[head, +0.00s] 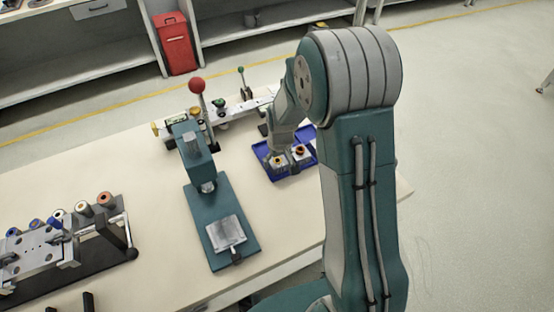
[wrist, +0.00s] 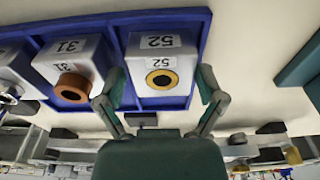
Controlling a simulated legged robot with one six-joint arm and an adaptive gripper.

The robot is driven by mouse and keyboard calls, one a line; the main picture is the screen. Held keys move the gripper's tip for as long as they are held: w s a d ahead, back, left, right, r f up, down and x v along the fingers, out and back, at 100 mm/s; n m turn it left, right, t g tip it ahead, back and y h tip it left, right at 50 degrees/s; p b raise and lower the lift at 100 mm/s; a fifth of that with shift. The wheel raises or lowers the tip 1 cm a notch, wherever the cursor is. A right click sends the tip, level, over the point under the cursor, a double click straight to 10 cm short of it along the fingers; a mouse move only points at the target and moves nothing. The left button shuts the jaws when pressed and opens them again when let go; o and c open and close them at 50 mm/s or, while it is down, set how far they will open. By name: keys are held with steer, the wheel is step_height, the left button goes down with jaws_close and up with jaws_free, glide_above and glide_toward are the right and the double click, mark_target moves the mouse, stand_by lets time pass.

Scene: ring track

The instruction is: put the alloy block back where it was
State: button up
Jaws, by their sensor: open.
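A blue tray (head: 262,152) stands on the bench, and it also shows in the wrist view (wrist: 200,20). In it sits a pale grey block marked 52 (wrist: 162,50) with a yellow ring around a dark hole. A similar block marked 31 (wrist: 72,55) with an orange-brown ring is left of it. My gripper (wrist: 160,84) is open, its fingers at either side of block 52 in the picture. I cannot tell whether they touch it. In the head view my gripper (head: 284,150) is over the tray, partly hiding it. No label names a block as alloy.
A teal press (head: 200,165) with a red-knobbed lever stands left of the tray, a silver plate (head: 226,232) on its base. A rail fixture (head: 240,110) lies behind. A clamp fixture with several coloured rollers (head: 40,258) is far left. The bench front between is clear.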

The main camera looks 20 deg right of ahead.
mark_target(279, 163)
steer(key=s+r+t, duration=0.1)
steer(key=s+r, duration=0.3)
steer(key=r, duration=0.4)
steer(key=s+r+m, duration=0.1)
steer(key=s+r, duration=0.3)
steer(key=r, duration=0.3)
steer(key=s+r+t, duration=0.1)
steer(key=s+r, duration=0.3)
steer(key=r, duration=0.4)
steer(key=s+r+m+t, duration=0.1)
steer(key=s+r+t, duration=0.1)
steer(key=s, duration=1)
steer(key=shift+s+r, duration=0.15)
steer(key=shift+r, duration=0.6)
